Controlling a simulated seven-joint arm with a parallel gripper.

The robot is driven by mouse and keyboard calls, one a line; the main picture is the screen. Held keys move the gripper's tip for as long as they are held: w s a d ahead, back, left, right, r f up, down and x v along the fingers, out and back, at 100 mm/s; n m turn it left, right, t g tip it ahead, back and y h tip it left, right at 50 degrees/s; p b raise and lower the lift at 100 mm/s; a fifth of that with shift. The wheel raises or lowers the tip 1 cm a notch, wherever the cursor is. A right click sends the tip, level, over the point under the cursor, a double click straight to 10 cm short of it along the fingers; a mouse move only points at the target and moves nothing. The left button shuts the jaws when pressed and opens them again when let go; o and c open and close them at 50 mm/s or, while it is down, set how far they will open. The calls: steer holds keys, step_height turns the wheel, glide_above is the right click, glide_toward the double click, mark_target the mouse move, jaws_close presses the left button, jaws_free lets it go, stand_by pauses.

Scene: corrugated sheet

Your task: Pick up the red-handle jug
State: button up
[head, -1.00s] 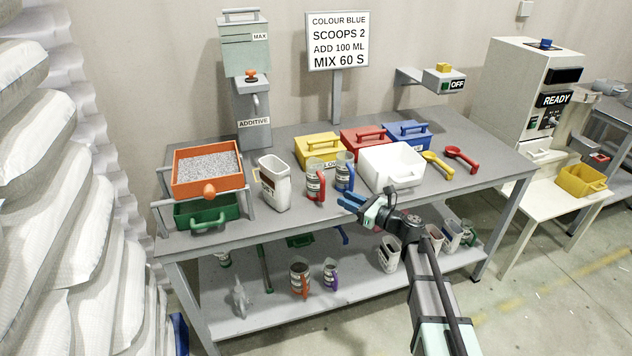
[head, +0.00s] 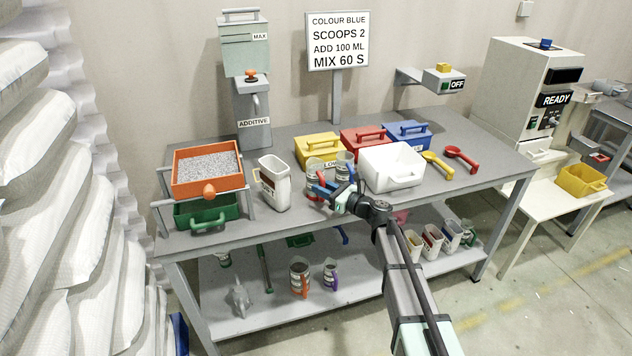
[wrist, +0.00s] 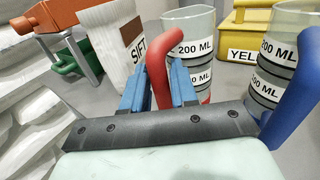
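The red-handle jug (head: 312,168) is a clear measuring jug with a white label, upright on the bench. In the wrist view its body (wrist: 190,45) is ahead and its red handle (wrist: 155,65) points towards me. My gripper (head: 322,187) has its blue fingers on either side of that handle. In the wrist view the fingers (wrist: 158,90) lie close against it, with little or no gap, so it looks shut on the handle. The jug's lower part is partly hidden by the fingers.
A blue-handle jug (wrist: 270,70) stands close on the right. A white container (head: 273,183) stands on the left. A white bin (head: 392,167) is right of the jugs; yellow (head: 318,148), red (head: 364,140) and blue (head: 407,134) boxes are behind.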

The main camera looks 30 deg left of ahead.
steer(key=shift+a, duration=0.1)
steer(key=shift+c, duration=0.2)
jaws_close()
steer(key=shift+r, duration=0.15)
stand_by(0.3)
step_height(320, 180, up, 16)
stand_by(1.7)
